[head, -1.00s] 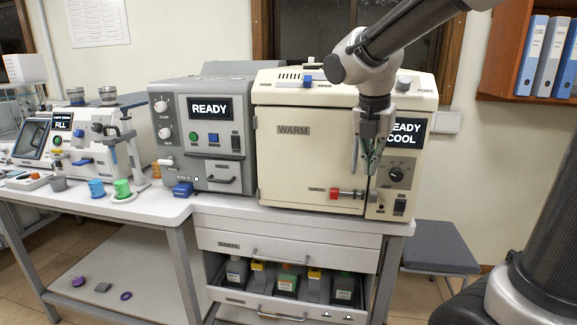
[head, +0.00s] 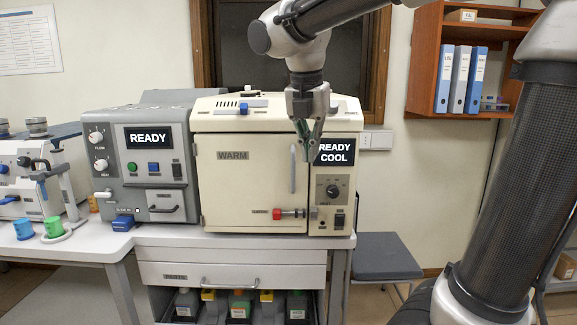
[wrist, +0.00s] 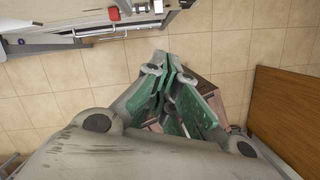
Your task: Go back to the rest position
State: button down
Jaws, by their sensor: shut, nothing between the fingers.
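My gripper (head: 308,158) hangs pointing down in front of the upper right of the cream oven (head: 250,170), beside its display. It is shut and empty. The oven door is closed, with a vertical handle (head: 292,168) and a red-ended latch (head: 284,213) low on the door. The oven display (head: 335,152) reads READY COOL, and the gripper covers a little of its left side. In the wrist view my gripper (wrist: 165,65) shows its green-padded fingers together above the tiled floor, with the red latch end (wrist: 114,14) at the top.
A grey machine (head: 145,165) reading READY stands left of the oven. Green (head: 54,227) and blue cups (head: 23,229) stand at the left. Below the oven are a drawer (head: 230,275) and several bottles.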

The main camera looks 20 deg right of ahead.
jog(key=s+d+f+m+t+y, duration=0.1)
jog(key=s+d+f+m, duration=0.3)
jog(key=s+m, duration=0.4)
jog(key=s+d+f+m+t, duration=0.1)
jog(key=s+d+f+m, duration=0.4)
jog(key=m, duration=1.4)
jog(key=shift+s+d+f+m+y, duration=0.15)
jog(key=shift+s+f+m+y, duration=0.4)
jog(key=shift+s, duration=1.2)
